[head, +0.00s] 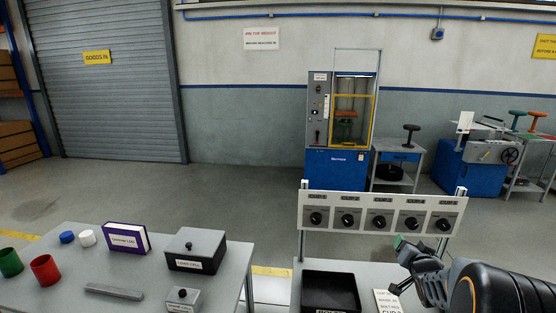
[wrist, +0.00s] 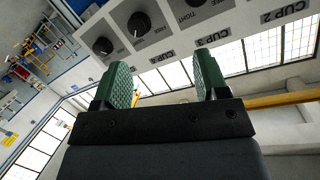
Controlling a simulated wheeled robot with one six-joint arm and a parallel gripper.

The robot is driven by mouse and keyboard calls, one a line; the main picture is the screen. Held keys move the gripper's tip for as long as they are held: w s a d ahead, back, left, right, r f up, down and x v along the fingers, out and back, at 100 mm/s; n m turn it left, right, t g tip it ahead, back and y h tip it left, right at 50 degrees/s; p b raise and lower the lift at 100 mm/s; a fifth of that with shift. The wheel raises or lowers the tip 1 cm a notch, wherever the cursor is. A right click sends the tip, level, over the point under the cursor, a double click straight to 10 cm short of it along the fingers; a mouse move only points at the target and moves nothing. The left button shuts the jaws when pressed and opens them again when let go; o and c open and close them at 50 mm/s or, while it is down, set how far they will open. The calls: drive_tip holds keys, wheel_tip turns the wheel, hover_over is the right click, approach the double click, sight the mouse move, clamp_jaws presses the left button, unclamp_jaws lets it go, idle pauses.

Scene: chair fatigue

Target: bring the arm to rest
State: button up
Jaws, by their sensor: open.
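My gripper (head: 398,246) is at the lower right in the head view, raised in front of the knob panel (head: 380,236) and above the right-hand table. Its green fingers (wrist: 162,86) stand apart with nothing between them in the wrist view. My black and grey arm reaches in from the lower right corner. The wrist picture is tilted, with the panel's dials along the top and the windows behind. I cannot tell the exact gap between gripper and panel.
A black tray (head: 331,291) and a printed card (head: 387,301) lie under the panel. The left table holds a load cell box (head: 196,250), a purple book (head: 125,238), a metal bar (head: 114,291), and red (head: 45,270) and green (head: 10,262) cups. A gap separates the tables.

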drive_tip(key=s+a+r+n+g+y+p, duration=0.1)
drive_tip(key=s+a+r+n+g+p, duration=0.1)
drive_tip(key=s+a, duration=0.5)
drive_tip(key=s+a+r+n+g+y+p, duration=0.1)
drive_tip(key=s+a+r+n+g+p, duration=0.1)
drive_tip(key=s+a+g, duration=0.3)
drive_tip(key=s+a+r+n+g+y+p, duration=0.2)
drive_tip(key=s+a+n+g, duration=0.1)
drive_tip(key=s+a, duration=0.6)
drive_tip(key=shift+s+a+r+g+p, duration=0.3)
drive_tip(key=shift+a+r+g+p, duration=0.1)
drive_tip(key=shift+a+g, duration=0.3)
